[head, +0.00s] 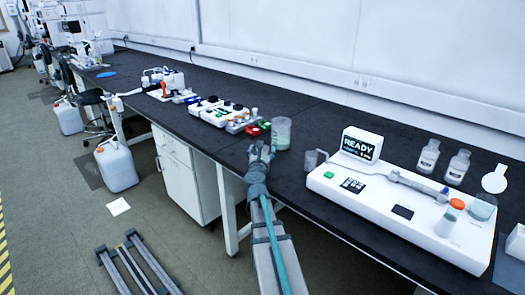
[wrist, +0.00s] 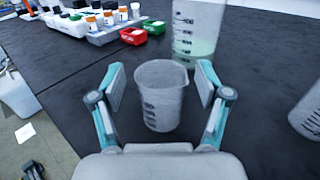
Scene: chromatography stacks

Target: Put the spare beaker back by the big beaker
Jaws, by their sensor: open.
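A small clear empty beaker with dark markings, which looks like the spare beaker (wrist: 160,100), stands upright between my gripper's fingers in the wrist view. My gripper (wrist: 160,86) is open, with a gap between each finger and the beaker's wall. The big beaker (wrist: 196,30), with pale green liquid, stands just behind it and slightly right; it also shows in the head view (head: 281,133). In the head view my gripper (head: 262,151) is low over the bench's front edge, left of the big beaker, and largely hides the small beaker.
Another clear beaker (wrist: 306,112) stands to the right, beside the white device with the READY display (head: 361,145) in the head view (head: 311,161). Red (wrist: 134,36) and green (wrist: 154,27) trays and a vial rack (wrist: 112,30) lie at the back left. Dark bench is free between.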

